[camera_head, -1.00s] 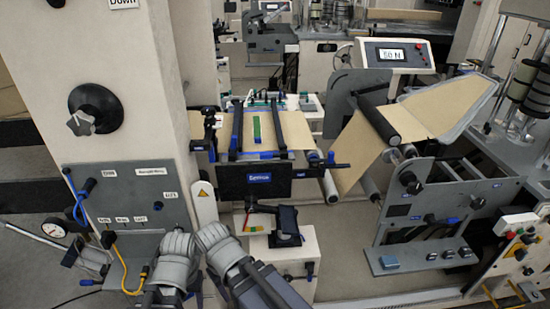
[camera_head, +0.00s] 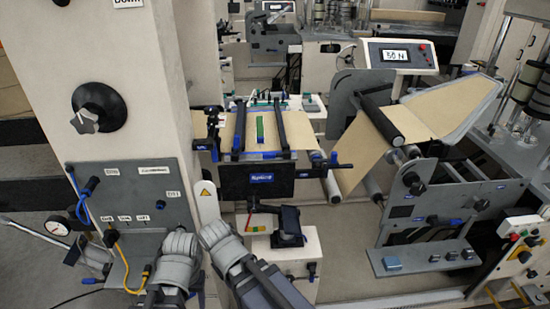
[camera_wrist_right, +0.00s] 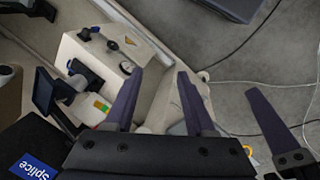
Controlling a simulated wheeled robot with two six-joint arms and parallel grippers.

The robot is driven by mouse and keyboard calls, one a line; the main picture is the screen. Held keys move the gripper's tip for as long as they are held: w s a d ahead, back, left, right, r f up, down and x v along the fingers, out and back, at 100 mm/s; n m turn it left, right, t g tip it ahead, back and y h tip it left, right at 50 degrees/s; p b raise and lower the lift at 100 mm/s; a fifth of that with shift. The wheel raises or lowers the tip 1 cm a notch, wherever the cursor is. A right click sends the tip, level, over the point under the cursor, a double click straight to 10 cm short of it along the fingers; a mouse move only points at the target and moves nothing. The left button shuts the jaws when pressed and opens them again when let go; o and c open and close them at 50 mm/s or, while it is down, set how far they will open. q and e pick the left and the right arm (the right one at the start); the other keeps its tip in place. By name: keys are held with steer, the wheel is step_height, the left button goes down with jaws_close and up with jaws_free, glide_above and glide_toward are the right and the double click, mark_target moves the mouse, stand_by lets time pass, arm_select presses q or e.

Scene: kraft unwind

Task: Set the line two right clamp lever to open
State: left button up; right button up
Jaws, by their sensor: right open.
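The splice table (camera_head: 269,134) stands mid-view in the head view, with a black front panel (camera_head: 262,178) below it. A left black clamp bar (camera_head: 238,128) and a right black clamp bar (camera_head: 281,125) cross the brown paper. A blue-tipped handle (camera_head: 333,160) sticks out at the table's right side. I cannot tell which part is the clamp lever or its setting. My right gripper (camera_wrist_right: 160,100) is open and empty in the wrist view, beside the Splice sign (camera_wrist_right: 35,170). A further dark finger (camera_wrist_right: 268,122), possibly my left gripper's, shows at right. Both arms enter low in the head view; their jaws do not show clearly.
A white box (camera_head: 284,258) with a black device (camera_head: 289,222) stands below the table. The roller frame (camera_head: 440,210) stands at right. Bare floor lies between the box and the frame.

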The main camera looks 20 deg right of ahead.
steer(key=w+d+t+h+b, duration=0.2)
steer(key=w+d+t+h, duration=0.1)
steer(key=w+d, duration=0.5)
steer(key=n+t+h+b, duration=0.4)
steer(key=n+t+h, duration=0.25)
steer(key=t, duration=0.45)
glide_toward(268, 158)
steer(key=x, duration=0.4)
steer(key=shift+y, duration=0.35)
steer(key=shift+r+x, duration=0.1)
steer(key=shift+x, duration=1.75)
steer(key=shift+r+x, duration=0.15)
steer(key=shift+x, duration=1.7)
steer(key=shift+c, duration=0.2)
jaws_close()
steer(key=shift+s, duration=0.1)
